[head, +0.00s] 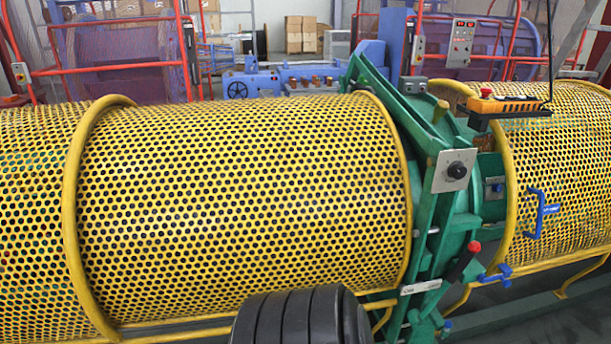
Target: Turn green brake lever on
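A green brake assembly (440,205) stands upright between the two yellow perforated guards, right of the middle. On its lower right, a lever with a black grip (462,264) and a red knob (474,246) tilts up to the right. A small white label plate (420,287) sits just left of the lever's lower end; its text is too small to read. I cannot tell for certain which part is the green brake lever. Neither gripper shows.
A large yellow perforated guard (240,190) fills the left and middle, and another (565,165) stands at the right with a blue handle (540,213). An orange control pendant (505,105) hangs above. A dark ribbed cylindrical part, apparently mine, covers the bottom middle.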

